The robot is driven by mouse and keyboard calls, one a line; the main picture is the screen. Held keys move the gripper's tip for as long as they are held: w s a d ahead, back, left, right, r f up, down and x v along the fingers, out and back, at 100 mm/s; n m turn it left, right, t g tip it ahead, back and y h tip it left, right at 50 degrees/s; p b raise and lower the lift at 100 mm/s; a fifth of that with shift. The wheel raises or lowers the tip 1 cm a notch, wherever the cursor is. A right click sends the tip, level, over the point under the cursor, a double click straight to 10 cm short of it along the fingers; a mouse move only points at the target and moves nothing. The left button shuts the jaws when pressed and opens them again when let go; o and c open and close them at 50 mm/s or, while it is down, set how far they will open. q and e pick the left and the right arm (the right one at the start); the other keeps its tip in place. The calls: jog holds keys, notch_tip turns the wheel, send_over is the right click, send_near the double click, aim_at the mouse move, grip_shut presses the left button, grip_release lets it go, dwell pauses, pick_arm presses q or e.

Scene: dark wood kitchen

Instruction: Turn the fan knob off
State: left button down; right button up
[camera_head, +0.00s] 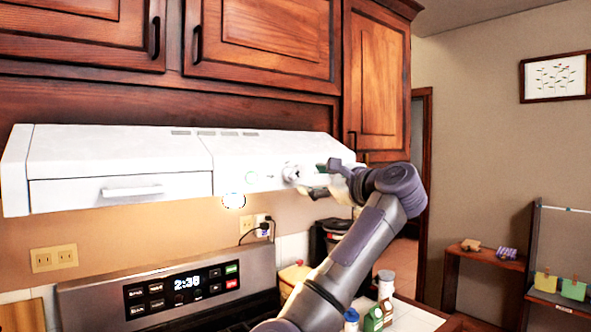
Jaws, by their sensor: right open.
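The white range hood (110,160) hangs under the wooden cabinets. The gripper partly hides the hood's right end. My left gripper is not in view.
The stove back panel (165,290) with a lit clock stands below the hood. Bottles (386,285) and other containers crowd the counter under my right arm. Cabinet doors (265,35) are close above the hood. The space in front of the hood's left part is clear.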

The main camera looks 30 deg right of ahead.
aim_at(295, 177)
jog(key=w, duration=0.2)
jog(key=w+p, duration=0.1)
jog(key=w, duration=0.1)
jog(key=w+p, duration=0.1)
jog(key=w, duration=0.1)
jog(key=shift+a+r, duration=0.15)
jog(key=shift+a, duration=0.1)
jog(key=shift+w+p, duration=0.4)
jog(key=shift+w, duration=0.25)
grip_shut()
